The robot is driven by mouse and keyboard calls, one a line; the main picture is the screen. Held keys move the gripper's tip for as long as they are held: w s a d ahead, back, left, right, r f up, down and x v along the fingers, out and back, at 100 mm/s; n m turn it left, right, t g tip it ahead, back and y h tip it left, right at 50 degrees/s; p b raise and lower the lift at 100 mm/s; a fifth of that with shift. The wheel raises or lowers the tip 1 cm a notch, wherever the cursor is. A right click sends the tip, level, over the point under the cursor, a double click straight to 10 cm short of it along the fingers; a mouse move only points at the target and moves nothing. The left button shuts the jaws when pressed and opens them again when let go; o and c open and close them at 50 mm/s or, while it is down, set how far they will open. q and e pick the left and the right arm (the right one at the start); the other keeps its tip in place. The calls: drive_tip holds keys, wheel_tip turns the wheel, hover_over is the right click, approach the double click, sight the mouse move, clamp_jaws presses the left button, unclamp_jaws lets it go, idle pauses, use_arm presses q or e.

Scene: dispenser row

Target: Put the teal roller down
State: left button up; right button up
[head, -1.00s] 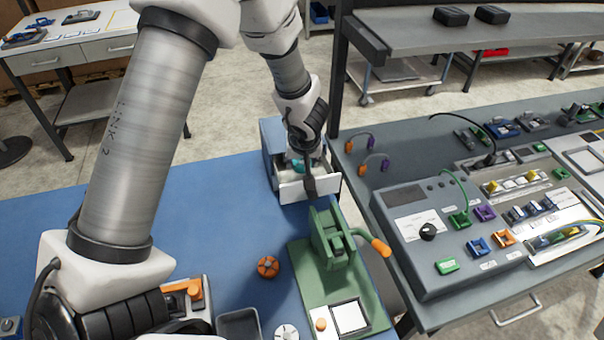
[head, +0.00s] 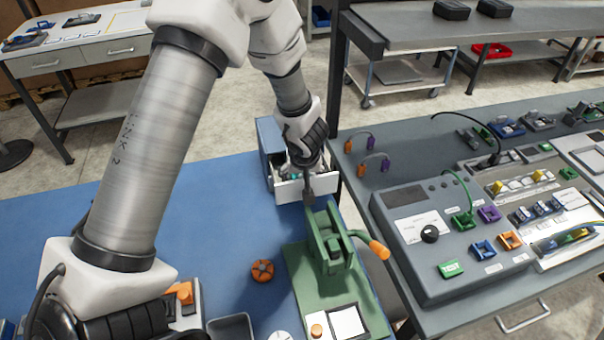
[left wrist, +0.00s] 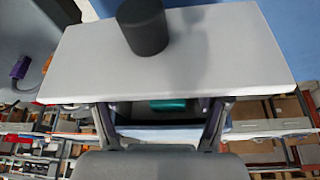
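The teal roller (left wrist: 168,104) lies inside the open drawer (left wrist: 205,45) in the left wrist view, between and beyond my finger pads. A small patch of the roller (head: 293,175) shows in the head view below my left gripper (head: 299,170). That gripper is over the drawer of the blue cabinet (head: 268,150). Its fingers (left wrist: 163,122) are spread wide with a gap on each side of the roller, so it looks open and empty. The drawer's pale front (head: 290,191) bears a dark knob (left wrist: 143,27). My right gripper is not in view.
A green press (head: 330,245) with an orange handle stands close in front of the drawer. An orange round part (head: 262,271) and a dark tray (head: 231,327) are on the blue mat (head: 215,215). A grey control panel (head: 420,215) stands on the right bench. The mat's middle is clear.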

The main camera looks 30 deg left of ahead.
use_arm(q)
drive_tip(key=shift+s+r, duration=0.1)
drive_tip(key=shift+r, duration=0.35)
drive_tip(key=p+v, duration=0.5)
drive_tip(key=v, duration=0.6)
drive_tip(key=shift+s+d+r+p, duration=0.1)
drive_tip(key=shift+d+r+p, duration=0.05)
drive_tip(key=shift+r+p, duration=0.25)
drive_tip(key=shift+f, duration=0.1)
